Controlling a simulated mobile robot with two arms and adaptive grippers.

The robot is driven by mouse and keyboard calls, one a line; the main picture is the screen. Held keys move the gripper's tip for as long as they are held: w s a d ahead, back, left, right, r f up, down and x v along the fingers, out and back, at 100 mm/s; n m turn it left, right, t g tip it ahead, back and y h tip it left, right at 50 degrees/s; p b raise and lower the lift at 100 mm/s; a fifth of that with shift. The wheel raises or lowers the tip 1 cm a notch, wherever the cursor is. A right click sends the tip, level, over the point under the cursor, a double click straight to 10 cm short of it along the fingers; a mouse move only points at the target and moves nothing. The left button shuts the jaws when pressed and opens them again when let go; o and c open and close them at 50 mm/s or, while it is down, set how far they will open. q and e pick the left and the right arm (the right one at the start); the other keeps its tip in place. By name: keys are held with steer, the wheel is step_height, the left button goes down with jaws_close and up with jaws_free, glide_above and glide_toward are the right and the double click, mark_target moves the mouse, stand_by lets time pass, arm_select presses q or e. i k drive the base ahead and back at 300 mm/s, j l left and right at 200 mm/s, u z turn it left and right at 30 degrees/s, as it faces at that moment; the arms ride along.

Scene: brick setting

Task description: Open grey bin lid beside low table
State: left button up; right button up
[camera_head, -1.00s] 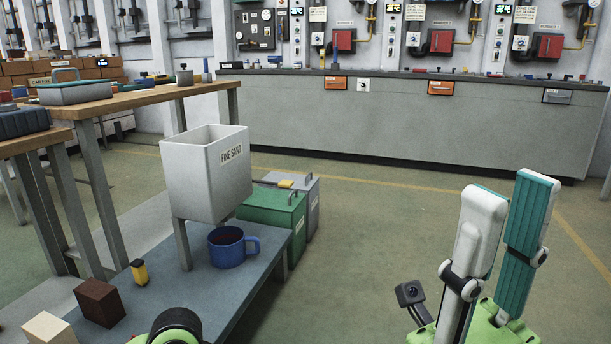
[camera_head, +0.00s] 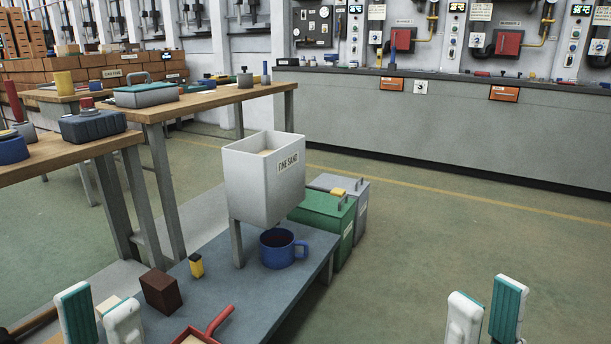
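The grey bin (camera_head: 362,212) stands on the floor just past the far right end of the low table (camera_head: 225,284), behind a green bin (camera_head: 328,224). Its grey lid (camera_head: 349,185) looks closed, with a handle on top and a small yellow block (camera_head: 338,192) at its near left part. My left gripper (camera_head: 100,316) is at the bottom left, in front of the low table, with its fingers apart and nothing seen between them. My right gripper (camera_head: 487,308) is at the bottom right over open floor, with its fingers apart and empty. Both are far from the bin.
A white FINE SAND hopper (camera_head: 265,180) stands over the low table. A blue mug (camera_head: 278,250), brown block (camera_head: 160,290), yellow-black item (camera_head: 196,265) and red scoop (camera_head: 205,333) are on that table. Taller wooden tables stand left. Floor right of the bins is clear.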

mark_target(354, 187)
steer(key=i+l+u, duration=0.3)
steer(key=u, duration=0.15)
steer(key=i+l+u, duration=0.25)
steer(key=l+u, duration=0.2)
steer(key=i+l, duration=0.15)
steer(key=l, duration=0.25)
steer(key=i+l+u, duration=0.15)
steer(key=l, duration=0.3)
steer(key=i+l, duration=0.2)
steer(key=l, duration=0.2)
steer(key=i+l+u, duration=0.15)
steer(key=l, duration=0.3)
steer(key=i+l, duration=0.15)
steer(key=l, duration=0.3)
steer(key=i+l+u, duration=0.15)
steer(key=l, duration=0.3)
steer(key=i+l, duration=0.1)
steer(key=l, duration=0.35)
steer(key=i+l, duration=0.1)
steer(key=l, duration=0.4)
steer(key=i+l, duration=0.1)
steer(key=l, duration=0.35)
steer(key=i+l, duration=0.1)
steer(key=l, duration=0.35)
